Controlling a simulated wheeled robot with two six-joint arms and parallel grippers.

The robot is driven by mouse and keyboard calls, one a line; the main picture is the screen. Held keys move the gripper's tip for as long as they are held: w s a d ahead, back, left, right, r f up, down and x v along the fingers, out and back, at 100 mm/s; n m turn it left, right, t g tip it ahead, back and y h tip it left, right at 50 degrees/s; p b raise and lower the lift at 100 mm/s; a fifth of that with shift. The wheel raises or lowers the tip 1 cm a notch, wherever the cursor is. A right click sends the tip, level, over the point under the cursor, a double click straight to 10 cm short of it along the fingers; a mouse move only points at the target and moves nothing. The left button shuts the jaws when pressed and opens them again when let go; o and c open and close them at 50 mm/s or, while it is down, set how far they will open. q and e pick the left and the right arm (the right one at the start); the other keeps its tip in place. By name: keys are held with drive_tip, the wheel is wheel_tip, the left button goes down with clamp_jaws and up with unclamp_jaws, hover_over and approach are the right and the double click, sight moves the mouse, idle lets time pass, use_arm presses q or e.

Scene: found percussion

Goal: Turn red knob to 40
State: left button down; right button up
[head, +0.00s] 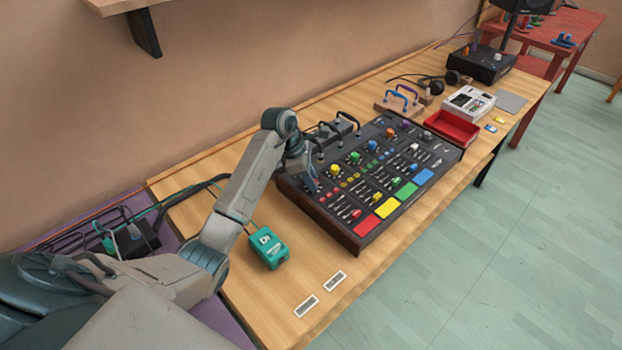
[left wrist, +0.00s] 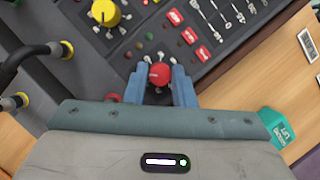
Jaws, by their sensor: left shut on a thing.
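The red knob (left wrist: 160,74) is on the dark mixer panel. In the left wrist view it sits between the two blue fingers of my left gripper (left wrist: 160,80), which is shut on it. A light pointer mark shows on the knob, but no scale number is readable. In the head view my left gripper (head: 312,186) is at the mixer's left end and hides most of the knob. The mixer (head: 330,226) carries coloured knobs, sliders and pads. My right gripper is not in view.
A yellow knob (left wrist: 106,12) is close by on the panel. Black cables with yellow plugs (left wrist: 66,47) arch beside the gripper. A teal box (head: 269,248) lies on the wooden table left of the mixer. A red tray (head: 452,128) stands beyond it. The table's front strip is mostly clear.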

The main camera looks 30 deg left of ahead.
sight(300, 186)
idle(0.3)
use_arm(q)
drive_tip(key=c, duration=1.2)
unclamp_jaws()
drive_tip(key=shift+c, duration=0.2)
drive_tip(key=shift+a+r, duration=0.25)
drive_tip(key=shift+r, duration=0.25)
drive_tip(key=b+v, duration=0.1)
drive_tip(key=v, duration=0.8)
drive_tip(key=shift+r, duration=0.35)
drive_tip(key=shift+s+f, duration=0.1)
drive_tip(key=shift+s, duration=0.1)
